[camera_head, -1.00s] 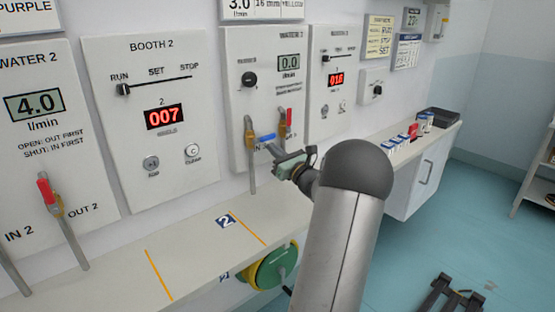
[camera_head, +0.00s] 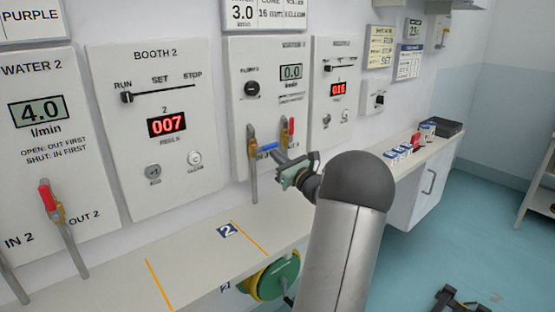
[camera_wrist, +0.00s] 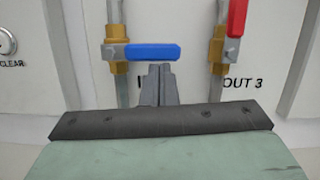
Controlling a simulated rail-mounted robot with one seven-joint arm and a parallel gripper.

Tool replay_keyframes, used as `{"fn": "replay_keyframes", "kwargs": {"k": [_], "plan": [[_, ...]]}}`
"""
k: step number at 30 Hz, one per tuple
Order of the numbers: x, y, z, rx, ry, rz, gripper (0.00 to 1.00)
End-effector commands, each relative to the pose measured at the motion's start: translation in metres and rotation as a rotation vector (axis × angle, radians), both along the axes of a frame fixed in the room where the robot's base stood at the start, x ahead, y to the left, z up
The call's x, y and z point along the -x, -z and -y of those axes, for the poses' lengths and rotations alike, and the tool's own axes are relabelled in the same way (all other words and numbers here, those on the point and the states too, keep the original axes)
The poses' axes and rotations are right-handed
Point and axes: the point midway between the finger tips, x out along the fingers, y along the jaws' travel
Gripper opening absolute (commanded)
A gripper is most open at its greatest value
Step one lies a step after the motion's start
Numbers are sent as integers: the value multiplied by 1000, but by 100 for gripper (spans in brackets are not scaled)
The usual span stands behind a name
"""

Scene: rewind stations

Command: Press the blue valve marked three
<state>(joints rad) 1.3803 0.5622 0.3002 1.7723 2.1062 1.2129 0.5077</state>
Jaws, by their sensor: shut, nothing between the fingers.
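The blue valve (camera_head: 267,148) has a lever lying horizontal, pointing right from its brass body on a vertical pipe. It also shows in the wrist view (camera_wrist: 150,52), left of the "OUT 3" label; the label under it is mostly hidden by my fingers. My gripper (camera_head: 281,155) is shut and empty. In the wrist view its fingertips (camera_wrist: 160,71) are just below the right half of the blue lever; I cannot tell whether they touch it. The red valve (camera_wrist: 235,20) stands upright to the right, above "OUT 3", and also shows in the head view (camera_head: 290,130).
A counter (camera_head: 195,262) with orange lines and a "2" tag runs below the panels. The Booth 2 panel (camera_head: 155,130) and another red valve (camera_head: 47,196) are to the left. Small items and a dark tray (camera_head: 447,127) sit at the counter's far end.

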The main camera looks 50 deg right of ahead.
Motion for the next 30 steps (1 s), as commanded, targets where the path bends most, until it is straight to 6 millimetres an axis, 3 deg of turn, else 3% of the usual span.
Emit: {"fn": "replay_keyframes", "kwargs": {"k": [14,30], "plan": [[1,-8,3,169,0,-34,0],[0,-37,3,661,-1,-141,0]]}}
